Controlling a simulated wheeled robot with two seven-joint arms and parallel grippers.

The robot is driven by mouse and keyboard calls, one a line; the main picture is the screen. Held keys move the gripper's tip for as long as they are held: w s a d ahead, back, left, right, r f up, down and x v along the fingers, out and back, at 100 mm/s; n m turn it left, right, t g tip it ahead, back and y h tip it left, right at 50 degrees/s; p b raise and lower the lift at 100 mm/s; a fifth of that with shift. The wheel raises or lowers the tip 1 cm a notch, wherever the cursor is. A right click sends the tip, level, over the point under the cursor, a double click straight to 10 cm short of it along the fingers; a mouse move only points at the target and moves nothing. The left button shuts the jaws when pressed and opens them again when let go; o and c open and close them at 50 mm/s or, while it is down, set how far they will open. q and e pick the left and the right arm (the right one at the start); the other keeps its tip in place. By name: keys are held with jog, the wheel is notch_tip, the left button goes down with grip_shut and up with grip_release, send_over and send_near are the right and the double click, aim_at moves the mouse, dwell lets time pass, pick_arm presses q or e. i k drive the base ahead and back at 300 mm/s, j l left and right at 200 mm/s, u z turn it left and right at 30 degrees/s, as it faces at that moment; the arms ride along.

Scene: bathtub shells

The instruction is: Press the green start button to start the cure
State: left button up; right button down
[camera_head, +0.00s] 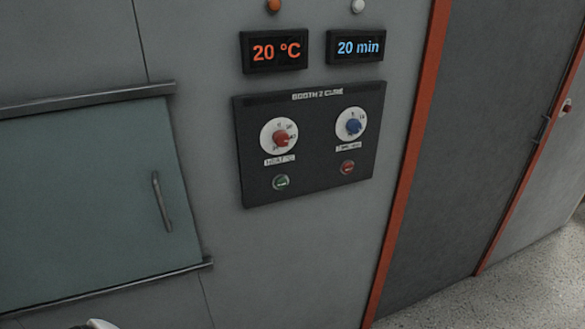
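The green button (281,182) sits at the lower left of a black control panel (315,181) marked "BOOTH 2 CURE" on a grey wall. Above it is a white dial with a red knob (281,138). A white dial with a blue knob (353,125) is at the panel's upper right, with a red button (347,167) below it. Displays above the panel read 20 °C (275,51) and 20 min (356,47). Neither of my grippers can be made out in view.
An orange lamp (273,5) and a white lamp (358,6) are above the displays. A teal sliding panel (90,215) with a handle (161,202) is at left. A dark grey door (470,130) with orange edging (408,170) is at right. Speckled floor (530,280) is clear at lower right.

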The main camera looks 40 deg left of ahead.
aim_at(280, 183)
jog(key=u, duration=1.3)
